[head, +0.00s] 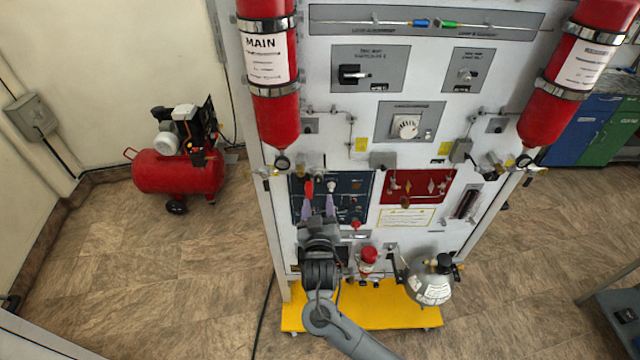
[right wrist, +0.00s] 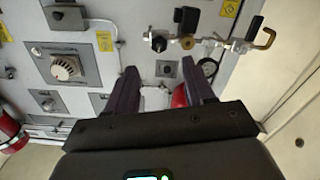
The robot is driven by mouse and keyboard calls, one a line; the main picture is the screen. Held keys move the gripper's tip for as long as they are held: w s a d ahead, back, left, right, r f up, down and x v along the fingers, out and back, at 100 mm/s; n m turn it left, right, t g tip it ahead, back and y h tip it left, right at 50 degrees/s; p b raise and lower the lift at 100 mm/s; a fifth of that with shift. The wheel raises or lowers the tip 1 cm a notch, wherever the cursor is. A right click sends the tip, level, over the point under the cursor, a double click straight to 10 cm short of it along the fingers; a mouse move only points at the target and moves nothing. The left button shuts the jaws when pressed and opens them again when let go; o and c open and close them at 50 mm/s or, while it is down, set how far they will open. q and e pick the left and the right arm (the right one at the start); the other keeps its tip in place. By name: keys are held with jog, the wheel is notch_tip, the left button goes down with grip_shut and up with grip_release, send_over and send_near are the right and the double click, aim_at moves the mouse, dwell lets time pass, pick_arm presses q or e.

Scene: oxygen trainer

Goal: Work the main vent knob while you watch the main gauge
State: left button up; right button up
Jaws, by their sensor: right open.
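The red MAIN cylinder (head: 266,95) hangs at the upper left of the trainer. A small round dark-rimmed gauge (head: 283,162) sits at its lower end; its needle is too small to read. On the blue panel (head: 352,182) below are a red knob (head: 309,188) and a pale knob (head: 331,186). The labels are unreadable, so I cannot tell which control is the main vent knob. My right gripper (head: 318,208) is open, with its fingertips in front of this panel's left part. In the right wrist view its fingers (right wrist: 160,85) are spread, with no object gripped. My left gripper is not in view.
A red panel (head: 423,184), a white dial (head: 405,126) and a second red cylinder (head: 565,85) are to the right. A grey sphere (head: 432,284) and red-topped valve (head: 369,258) stand low near my right arm. A red compressor (head: 180,172) is on the floor left.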

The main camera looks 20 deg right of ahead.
aim_at(318, 181)
jog(key=x, duration=0.6)
jog(key=shift+w+d+p, duration=0.15)
jog(key=shift+w+p, duration=0.05)
jog(key=shift+p, duration=0.2)
jog(key=shift+x, duration=0.85)
grip_shut()
